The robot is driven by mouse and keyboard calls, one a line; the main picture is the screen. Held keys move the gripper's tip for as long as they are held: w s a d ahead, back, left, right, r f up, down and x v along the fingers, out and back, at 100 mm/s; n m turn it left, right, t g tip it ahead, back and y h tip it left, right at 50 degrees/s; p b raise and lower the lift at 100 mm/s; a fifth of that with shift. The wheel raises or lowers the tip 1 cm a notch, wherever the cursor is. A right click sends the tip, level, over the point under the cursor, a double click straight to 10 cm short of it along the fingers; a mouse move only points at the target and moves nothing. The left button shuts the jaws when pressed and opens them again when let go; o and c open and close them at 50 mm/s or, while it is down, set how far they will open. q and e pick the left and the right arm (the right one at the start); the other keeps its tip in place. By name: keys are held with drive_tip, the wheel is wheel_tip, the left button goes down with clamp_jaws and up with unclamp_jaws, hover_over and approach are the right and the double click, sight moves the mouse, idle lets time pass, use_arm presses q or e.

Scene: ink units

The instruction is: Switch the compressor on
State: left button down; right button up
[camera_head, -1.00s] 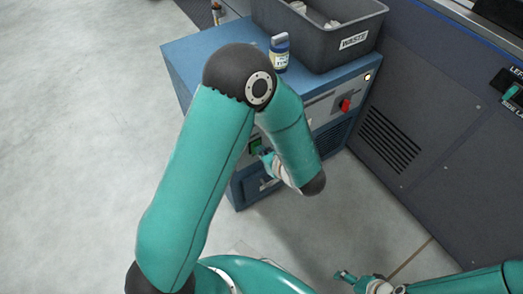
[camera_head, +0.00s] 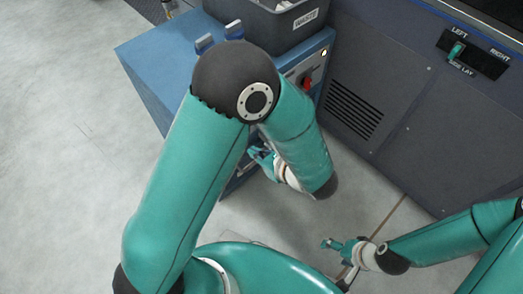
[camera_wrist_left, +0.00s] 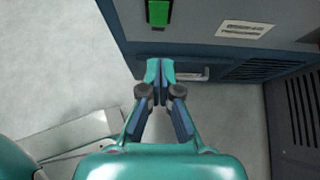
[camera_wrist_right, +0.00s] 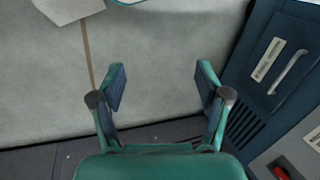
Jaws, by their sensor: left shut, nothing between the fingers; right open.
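The blue compressor cabinet (camera_head: 150,68) stands behind my left arm, which hides much of its front. A red switch (camera_head: 307,84) and a small pale lamp (camera_head: 323,53) show on its front panel. In the left wrist view a green rocker or button (camera_wrist_left: 158,13) is on the cabinet front, above and beyond the fingertips. My left gripper (camera_head: 258,152) is shut and empty in front of the cabinet's lower front; its tips (camera_wrist_left: 160,68) appear near a handle (camera_wrist_left: 192,74). My right gripper (camera_head: 328,243) is open and empty over the floor; its fingers (camera_wrist_right: 160,88) are spread.
Grey floor lies open at the left.

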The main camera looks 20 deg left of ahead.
use_arm(q)
drive_tip(key=v, duration=0.2)
drive_tip(key=shift+s+d+r, duration=0.1)
drive_tip(key=shift+d+r, duration=0.05)
drive_tip(key=shift+d, duration=0.1)
